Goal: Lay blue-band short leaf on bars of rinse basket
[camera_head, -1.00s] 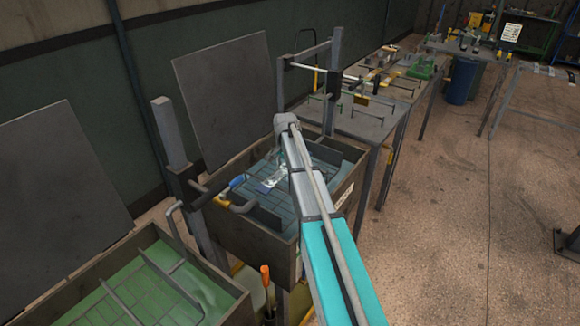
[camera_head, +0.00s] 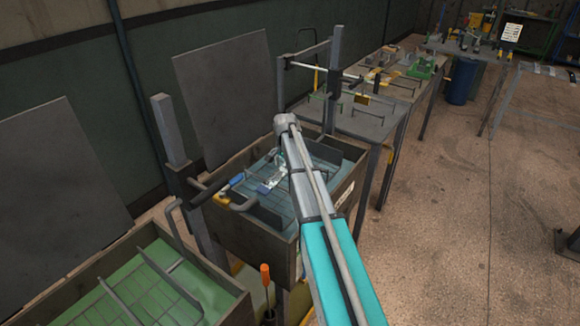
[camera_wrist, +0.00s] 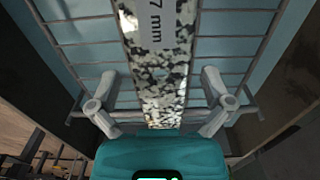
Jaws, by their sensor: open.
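The short leaf (camera_wrist: 157,65) is a flat strip with a mottled silver surface and a label reading "7 mm". In the wrist view it lies along the middle, over the thin bars of the rinse basket (camera_wrist: 85,42). My gripper (camera_wrist: 159,88) is open, with one finger on each side of the leaf and a gap to it. In the head view the leaf (camera_head: 278,173) shows as a pale strip with a blue end in the basket (camera_head: 280,206), left of my arm. My gripper's fingers are hidden there behind the arm.
The basket sits in a dark tank (camera_head: 252,233) with raised walls close around it. A post (camera_head: 168,135) with a blue-and-yellow handled bar stands at its left. A second tank with green liquid (camera_head: 135,290) is at front left. A table (camera_head: 365,122) stands behind.

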